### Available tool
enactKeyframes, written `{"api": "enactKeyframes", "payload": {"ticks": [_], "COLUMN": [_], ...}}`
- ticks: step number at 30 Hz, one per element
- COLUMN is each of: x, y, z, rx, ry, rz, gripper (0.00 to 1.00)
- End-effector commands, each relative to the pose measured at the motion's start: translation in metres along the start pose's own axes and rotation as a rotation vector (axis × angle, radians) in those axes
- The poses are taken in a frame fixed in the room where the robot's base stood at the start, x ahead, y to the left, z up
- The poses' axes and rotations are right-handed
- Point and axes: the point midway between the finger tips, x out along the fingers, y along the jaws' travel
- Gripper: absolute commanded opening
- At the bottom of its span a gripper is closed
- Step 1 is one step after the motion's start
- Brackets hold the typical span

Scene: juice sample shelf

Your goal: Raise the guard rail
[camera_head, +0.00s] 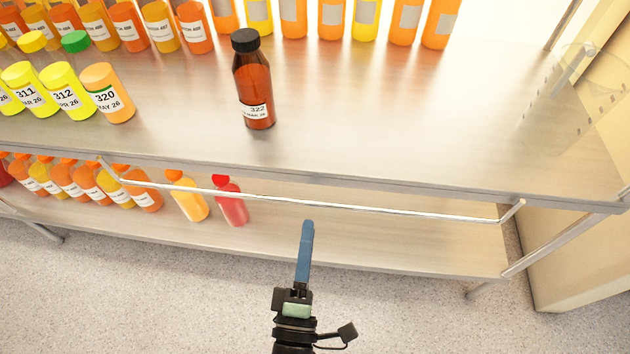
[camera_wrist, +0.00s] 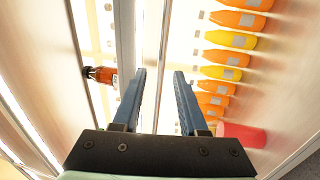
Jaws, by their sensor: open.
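The guard rail (camera_head: 350,207) is a thin metal bar hanging low, just below the front edge of the upper shelf (camera_head: 400,175). Bent end arms join it at left and right. In the wrist view the rail (camera_wrist: 164,45) is a thin line that runs between my two fingers in the picture. My gripper (camera_head: 307,225) has blue fingers, seen edge-on in the head view, with the tips just below the rail's middle. In the wrist view my gripper (camera_wrist: 160,78) is open, with nothing held. I cannot tell whether the fingertips reach the rail.
A brown bottle (camera_head: 253,85) labelled 322 stands alone on the upper shelf. Yellow and orange bottles (camera_head: 105,95) stand at its left and back. The lower shelf (camera_head: 380,245) holds more bottles at left, including a red one (camera_head: 231,203). Its right part is bare.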

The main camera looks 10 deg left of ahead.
Motion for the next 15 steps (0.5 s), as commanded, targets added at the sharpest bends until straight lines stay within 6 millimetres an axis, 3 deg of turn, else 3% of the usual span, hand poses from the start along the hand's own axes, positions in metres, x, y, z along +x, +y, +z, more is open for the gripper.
{"api": "enactKeyframes", "payload": {"ticks": [9,15], "x": [0.068,0.09], "y": [-0.002,-0.001], "z": [0.001,0.001], "rx": [0.001,0.001], "ry": [-0.001,-0.001], "rz": [0.005,0.001], "gripper": [0.42,0.42]}}
